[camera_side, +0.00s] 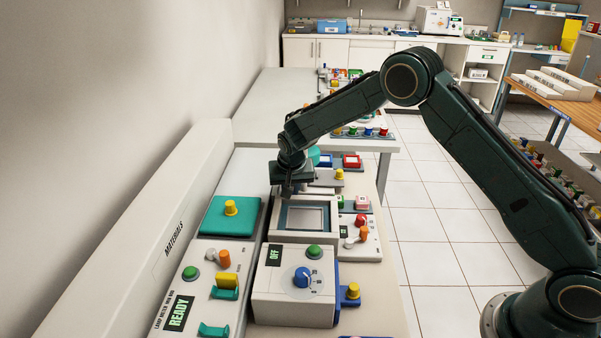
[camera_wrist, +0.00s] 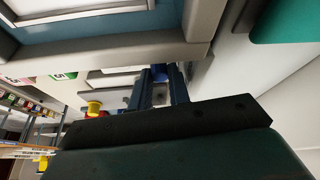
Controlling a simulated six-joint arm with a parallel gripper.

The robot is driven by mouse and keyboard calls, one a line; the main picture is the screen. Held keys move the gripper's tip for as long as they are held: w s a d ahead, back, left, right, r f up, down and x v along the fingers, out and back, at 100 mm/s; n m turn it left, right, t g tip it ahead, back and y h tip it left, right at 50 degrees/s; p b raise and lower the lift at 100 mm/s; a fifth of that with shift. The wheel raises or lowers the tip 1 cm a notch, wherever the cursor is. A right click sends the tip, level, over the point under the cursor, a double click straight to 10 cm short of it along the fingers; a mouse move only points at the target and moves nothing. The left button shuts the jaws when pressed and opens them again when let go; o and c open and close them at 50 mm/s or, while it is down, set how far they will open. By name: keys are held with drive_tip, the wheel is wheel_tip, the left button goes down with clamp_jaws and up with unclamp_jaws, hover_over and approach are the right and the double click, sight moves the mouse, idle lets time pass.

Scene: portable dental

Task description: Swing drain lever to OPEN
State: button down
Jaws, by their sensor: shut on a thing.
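My gripper (camera_side: 287,192) points down at the far left corner of a grey framed basin (camera_side: 331,212). In the wrist view my gripper (camera_wrist: 163,78) has its two dark fingers close together on a small part, with a bit of blue showing between the tips. The part appears to be the drain lever, but it is mostly hidden by the fingers. I cannot read an OPEN mark or tell the lever's angle. The basin's grey rim (camera_wrist: 110,48) runs close beside the fingertips.
A teal box with a yellow knob (camera_side: 230,208) stands left of the basin. In front is a white control box (camera_side: 292,285) with a blue dial, green button and OFF display. A panel with a red knob (camera_side: 361,220) is at the right. A long white wall (camera_side: 165,250) borders the left.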

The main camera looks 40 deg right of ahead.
drive_tip(key=shift+w+d+m+g+h, duration=0.15)
drive_tip(key=shift+d+m+g+h, duration=0.1)
drive_tip(key=shift+m, duration=0.55)
drive_tip(key=shift+w+d+m+g+h, duration=0.2)
drive_tip(key=shift+d+m, duration=0.05)
drive_tip(key=shift+m, duration=0.55)
drive_tip(key=shift+w+d+m+g+h, duration=0.15)
drive_tip(key=shift+d+m+g+h, duration=0.1)
drive_tip(key=shift+m, duration=0.55)
drive_tip(key=c, duration=1.6)
unclamp_jaws()
drive_tip(key=shift+r, duration=0.15)
drive_tip(key=v, duration=1.3)
drive_tip(key=shift+r, duration=0.35)
drive_tip(key=shift+s, duration=0.1)
